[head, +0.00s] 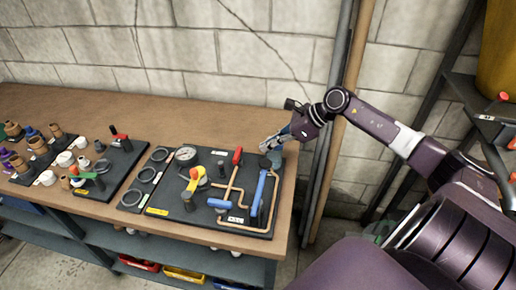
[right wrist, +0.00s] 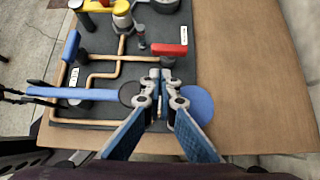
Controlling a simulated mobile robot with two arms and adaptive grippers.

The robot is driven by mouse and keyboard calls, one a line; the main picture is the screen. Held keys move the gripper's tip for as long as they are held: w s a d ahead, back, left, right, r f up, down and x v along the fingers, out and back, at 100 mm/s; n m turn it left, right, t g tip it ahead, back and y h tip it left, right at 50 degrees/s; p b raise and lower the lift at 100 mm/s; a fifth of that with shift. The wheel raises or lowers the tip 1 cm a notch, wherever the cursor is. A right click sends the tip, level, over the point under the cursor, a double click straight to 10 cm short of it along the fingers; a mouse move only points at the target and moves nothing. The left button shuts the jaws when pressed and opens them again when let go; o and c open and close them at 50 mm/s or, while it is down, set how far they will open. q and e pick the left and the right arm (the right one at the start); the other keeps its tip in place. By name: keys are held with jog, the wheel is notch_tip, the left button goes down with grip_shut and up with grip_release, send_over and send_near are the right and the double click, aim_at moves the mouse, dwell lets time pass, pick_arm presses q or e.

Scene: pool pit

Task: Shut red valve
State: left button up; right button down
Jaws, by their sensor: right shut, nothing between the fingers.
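The red valve handle (head: 237,156) stands at the back of the black pipe panel (head: 150,190) on the bench, and looks like a short red bar. It also shows in the right wrist view (right wrist: 170,49), just beyond my fingertips. My right gripper (head: 273,143) is over the panel's back right corner, to the right of the red handle and apart from it. In the right wrist view its fingers (right wrist: 160,76) are together with nothing between them. A blue rounded thing (right wrist: 198,103) is partly hidden behind the fingers. My left gripper is out of view.
A long blue handle (head: 258,193) and a short blue handle (head: 220,204) sit on the same panel among copper pipes. A gauge (head: 186,154) and a yellow-and-red valve (head: 195,178) are further left. Bare wooden bench (right wrist: 250,80) lies beside the panel. A block wall stands behind.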

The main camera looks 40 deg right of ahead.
jog(key=p, duration=0.3)
send_near(239, 161)
jog(key=x, duration=0.4)
jog(key=shift+w+a+f, duration=0.1)
jog(key=shift+a+f, duration=0.05)
jog(key=shift+w+a+f, duration=0.3)
jog(key=shift+f, duration=0.25)
